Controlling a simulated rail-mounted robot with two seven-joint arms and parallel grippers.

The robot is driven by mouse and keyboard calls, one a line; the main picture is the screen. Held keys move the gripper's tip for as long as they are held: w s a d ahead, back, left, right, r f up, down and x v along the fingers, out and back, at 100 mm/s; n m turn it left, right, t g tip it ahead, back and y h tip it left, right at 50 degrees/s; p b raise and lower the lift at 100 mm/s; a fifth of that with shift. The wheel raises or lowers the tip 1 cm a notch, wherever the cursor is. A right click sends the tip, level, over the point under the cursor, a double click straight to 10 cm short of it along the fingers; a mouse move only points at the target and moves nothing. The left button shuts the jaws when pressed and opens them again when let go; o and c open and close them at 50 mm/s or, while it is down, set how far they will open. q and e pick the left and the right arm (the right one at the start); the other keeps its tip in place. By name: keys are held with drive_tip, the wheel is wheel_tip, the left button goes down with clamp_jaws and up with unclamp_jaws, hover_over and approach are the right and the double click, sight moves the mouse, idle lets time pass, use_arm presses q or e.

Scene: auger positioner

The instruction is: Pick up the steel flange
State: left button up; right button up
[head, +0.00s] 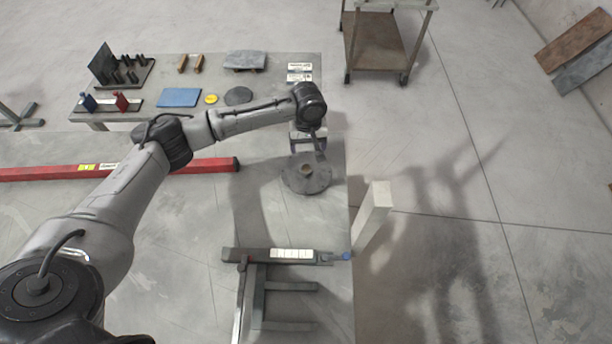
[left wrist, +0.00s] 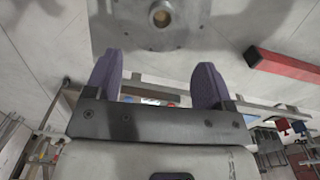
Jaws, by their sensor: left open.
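The steel flange (head: 300,184) is a dark grey round disc with a raised hub and a central hole. It lies on the grey table near its right edge. In the left wrist view the flange (left wrist: 120,28) is at the top, cut off by the frame, with its hub and brownish hole showing. My left gripper (head: 308,148) is just beyond and above the flange in the head view. Its two purple-grey fingers (left wrist: 157,78) are apart with nothing between them, and the flange is past the fingertips. Part of the flange's far edge is hidden by the gripper. My right gripper is not in view.
A red bar (head: 210,165) lies left of the flange. A metal frame with a clamp bar (head: 240,254) sits in front, and a pale post (head: 373,213) stands by the table's right edge. A back table (head: 225,98) holds several small parts.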

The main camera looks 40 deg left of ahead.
use_arm(q)
drive_tip(key=b, duration=0.2)
hover_over(306, 167)
drive_tip(key=f, duration=0.5)
drive_tip(key=s+d+f, duration=0.1)
drive_tip(key=f, duration=0.2)
drive_tip(key=shift+f, duration=0.2)
wheel_tip(306, 167, down, 4)
drive_tip(key=shift+r+b, duration=0.1)
drive_tip(key=shift+b, duration=0.2)
drive_tip(key=shift+f, duration=0.7)
drive_tip(key=shift+c, duration=0.3)
drive_tip(key=shift+r, duration=0.1)
clamp_jaws()
